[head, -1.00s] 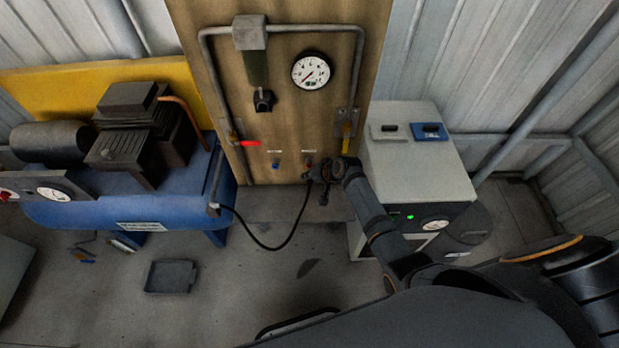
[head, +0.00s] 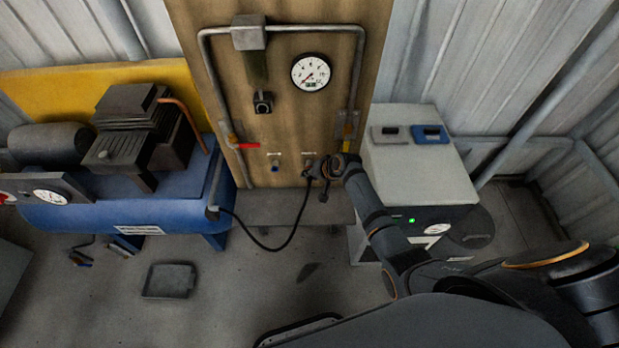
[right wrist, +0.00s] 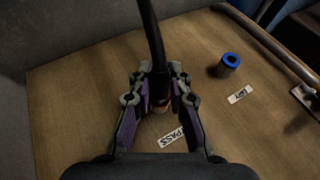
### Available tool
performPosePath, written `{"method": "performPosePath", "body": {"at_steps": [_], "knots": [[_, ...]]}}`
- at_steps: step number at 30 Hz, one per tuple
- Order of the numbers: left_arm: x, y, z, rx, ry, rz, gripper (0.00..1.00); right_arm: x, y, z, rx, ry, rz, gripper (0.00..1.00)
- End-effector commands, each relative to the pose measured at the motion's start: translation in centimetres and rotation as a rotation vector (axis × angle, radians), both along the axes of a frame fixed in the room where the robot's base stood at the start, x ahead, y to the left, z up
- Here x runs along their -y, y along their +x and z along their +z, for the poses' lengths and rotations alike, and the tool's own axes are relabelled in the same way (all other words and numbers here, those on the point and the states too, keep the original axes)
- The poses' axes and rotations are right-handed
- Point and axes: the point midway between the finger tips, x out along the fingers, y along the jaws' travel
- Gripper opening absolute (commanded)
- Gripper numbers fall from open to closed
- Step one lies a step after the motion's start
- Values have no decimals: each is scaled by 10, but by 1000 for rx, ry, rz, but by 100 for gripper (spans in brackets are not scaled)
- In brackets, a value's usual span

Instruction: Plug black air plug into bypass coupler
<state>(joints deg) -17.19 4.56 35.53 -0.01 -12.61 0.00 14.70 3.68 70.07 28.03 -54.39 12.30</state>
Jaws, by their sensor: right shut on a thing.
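My right gripper (head: 314,171) is at the lower part of the wooden panel. It is shut on the black air plug (right wrist: 159,84), whose black hose (head: 291,238) hangs in a loop toward the blue compressor. In the right wrist view my right gripper (right wrist: 158,92) holds the plug between its purple-sided fingers. The bypass coupler (right wrist: 160,107) shows only as a small reddish edge below the plug, beside a label ending in "PASS" (right wrist: 172,138). The plug is in line with it or touching it; I cannot tell whether it is seated. My left gripper is out of view.
A blue-ringed coupler (right wrist: 229,62) sits to one side on the panel, and also shows in the head view (head: 275,167). A red-handled valve (head: 246,145), yellow-handled valve (head: 347,131) and gauge (head: 311,73) are near. A grey cabinet (head: 415,165) stands at the right.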

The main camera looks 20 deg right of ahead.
Motion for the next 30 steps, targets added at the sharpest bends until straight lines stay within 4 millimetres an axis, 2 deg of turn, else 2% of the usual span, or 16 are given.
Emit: {"method": "performPosePath", "body": {"at_steps": [3, 4, 9, 20, 23, 30], "knots": [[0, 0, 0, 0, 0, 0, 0, 0, 0, 0, 0, 0, 0, 0], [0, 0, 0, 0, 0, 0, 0, 0, 0, 0, 0, 0, 0, 22], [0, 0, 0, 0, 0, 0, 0, 0, 0, 0, 0, 0, 0, 44], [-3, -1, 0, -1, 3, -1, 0, 2, -2, 3, 1, 0, 0, 44], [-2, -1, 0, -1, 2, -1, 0, 7, -9, 13, 2, -1, 0, 44], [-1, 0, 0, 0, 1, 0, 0, 26, -39, 58, 3, -4, 0, 44]]}}
